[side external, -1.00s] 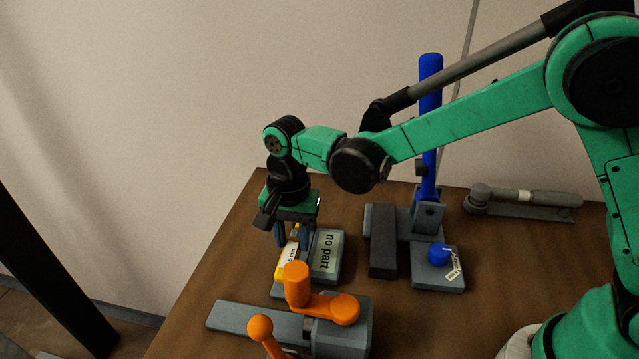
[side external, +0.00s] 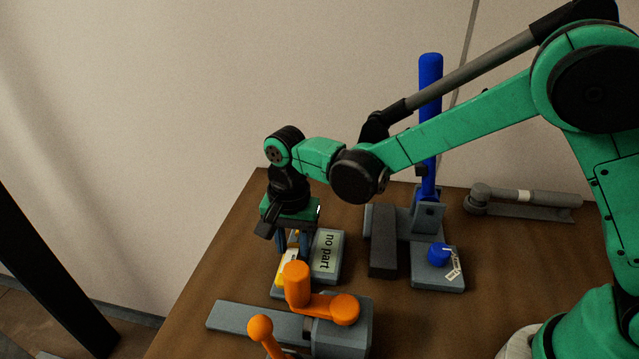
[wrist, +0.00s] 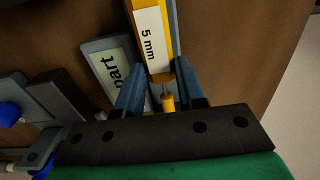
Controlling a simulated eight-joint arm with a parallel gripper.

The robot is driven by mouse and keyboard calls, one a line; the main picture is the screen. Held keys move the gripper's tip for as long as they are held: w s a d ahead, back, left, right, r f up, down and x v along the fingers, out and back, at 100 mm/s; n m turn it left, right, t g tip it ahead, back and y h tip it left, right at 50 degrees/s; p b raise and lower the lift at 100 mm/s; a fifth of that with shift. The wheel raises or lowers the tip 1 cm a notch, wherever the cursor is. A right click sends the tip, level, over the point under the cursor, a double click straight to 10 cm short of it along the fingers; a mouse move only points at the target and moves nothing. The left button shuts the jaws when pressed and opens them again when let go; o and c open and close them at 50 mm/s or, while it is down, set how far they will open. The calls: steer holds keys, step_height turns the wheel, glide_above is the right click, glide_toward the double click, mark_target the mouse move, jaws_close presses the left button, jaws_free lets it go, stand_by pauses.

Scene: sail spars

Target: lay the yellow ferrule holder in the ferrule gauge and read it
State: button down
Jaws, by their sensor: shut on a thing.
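The yellow ferrule holder (side external: 285,275) carries a white label; in the wrist view the holder (wrist: 161,68) reads "5 mm". My gripper (side external: 289,244) points down and is shut on the holder, with a blue finger on each side; the fingers (wrist: 160,84) also show in the wrist view. The ferrule gauge (side external: 341,268) is a grey block with a pale display reading "no part"; it also shows in the wrist view (wrist: 92,47). The holder is low, close beside the display on its left. Whether it touches the gauge is hidden.
A grey fixture (side external: 235,318) with orange handles (side external: 297,285) stands close in front of the holder. A grey stand with a tall blue lever (side external: 430,120) and a block with a blue knob (side external: 438,253) are to the right. A grey tool (side external: 525,200) lies at the back right.

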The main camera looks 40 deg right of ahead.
mark_target(293, 249)
steer(key=shift+f, duration=0.55)
steer(key=shift+c, duration=2.3)
jaws_free()
steer(key=shift+c, duration=0.7)
steer(key=shift+r, duration=0.15)
steer(key=shift+r, duration=3.45)
